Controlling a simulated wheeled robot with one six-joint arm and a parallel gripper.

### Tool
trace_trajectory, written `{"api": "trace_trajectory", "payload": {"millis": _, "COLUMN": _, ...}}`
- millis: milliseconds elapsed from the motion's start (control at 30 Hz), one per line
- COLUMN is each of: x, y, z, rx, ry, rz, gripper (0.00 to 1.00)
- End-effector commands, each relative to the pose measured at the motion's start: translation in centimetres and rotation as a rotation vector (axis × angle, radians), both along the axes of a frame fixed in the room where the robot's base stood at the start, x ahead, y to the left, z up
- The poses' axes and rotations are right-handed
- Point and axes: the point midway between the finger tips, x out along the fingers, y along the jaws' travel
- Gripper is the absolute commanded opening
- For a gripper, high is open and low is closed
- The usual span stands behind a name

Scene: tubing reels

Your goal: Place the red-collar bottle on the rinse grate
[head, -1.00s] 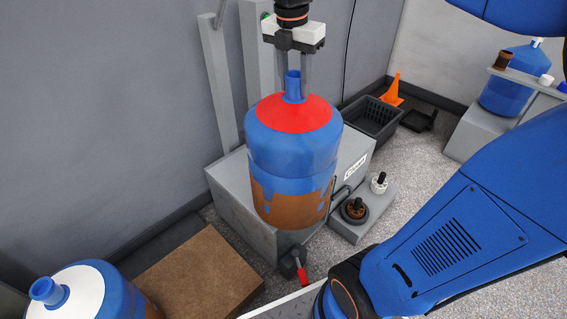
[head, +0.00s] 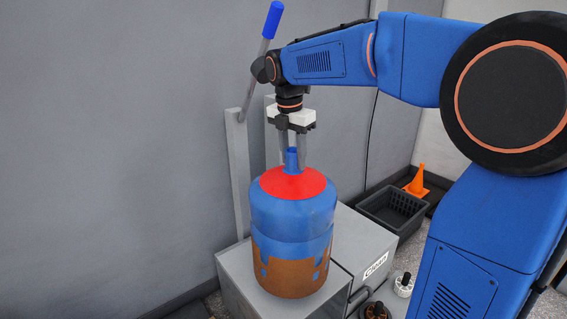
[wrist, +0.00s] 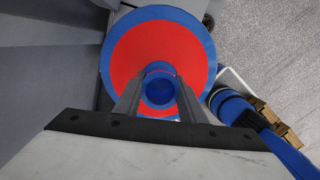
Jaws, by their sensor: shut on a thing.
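The red-collar bottle (head: 293,232) is a big blue jug with a red shoulder and a brown, patchy lower band. It is upright. My gripper (head: 293,164) comes from above, with its fingers shut on the bottle's neck. In the wrist view the bottle's red collar (wrist: 192,50) surrounds the neck, and my gripper (wrist: 158,100) has one finger on each side of it. The bottle's base is over the front grey block (head: 238,283); I cannot tell if it touches the top. No rinse grate can be made out; the bottle hides part of the block.
A grey box labelled "Clean" (head: 350,240) is right of the bottle. A grey post (head: 237,180) and the wall stand close behind. A black crate (head: 393,212) and orange cone (head: 417,182) are at the back right. Dark knobs (head: 376,311) sit low at front right.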

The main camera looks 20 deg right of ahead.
Motion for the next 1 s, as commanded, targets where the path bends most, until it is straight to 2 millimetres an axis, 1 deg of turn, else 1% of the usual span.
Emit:
{"api": "trace_trajectory", "payload": {"millis": 33, "x": 0.9, "y": 0.4, "z": 0.0, "rx": 0.0, "ry": -0.001, "rz": 0.001, "gripper": 0.0}}
{"api": "trace_trajectory", "payload": {"millis": 100, "x": 2.0, "y": 0.8, "z": 0.0, "rx": 0.0, "ry": -0.001, "rz": 0.0, "gripper": 0.0}}
{"api": "trace_trajectory", "payload": {"millis": 200, "x": 3.1, "y": 1.3, "z": 0.1, "rx": 0.0, "ry": -0.001, "rz": 0.0, "gripper": 0.0}}
{"api": "trace_trajectory", "payload": {"millis": 300, "x": 3.8, "y": 1.6, "z": 0.1, "rx": 0.0, "ry": -0.002, "rz": 0.0, "gripper": 0.0}}
{"api": "trace_trajectory", "payload": {"millis": 433, "x": 4.2, "y": 1.8, "z": 0.0, "rx": 0.0, "ry": -0.002, "rz": 0.0, "gripper": 0.0}}
{"api": "trace_trajectory", "payload": {"millis": 533, "x": 4.2, "y": 1.8, "z": -0.5, "rx": 0.0, "ry": 0.0, "rz": 0.0, "gripper": 0.0}}
{"api": "trace_trajectory", "payload": {"millis": 800, "x": 4.2, "y": 1.8, "z": -3.3, "rx": 0.0, "ry": -0.001, "rz": 0.0, "gripper": 0.0}}
{"api": "trace_trajectory", "payload": {"millis": 1000, "x": 4.2, "y": 1.7, "z": -3.4, "rx": 0.0, "ry": -0.002, "rz": 0.0, "gripper": 0.0}}
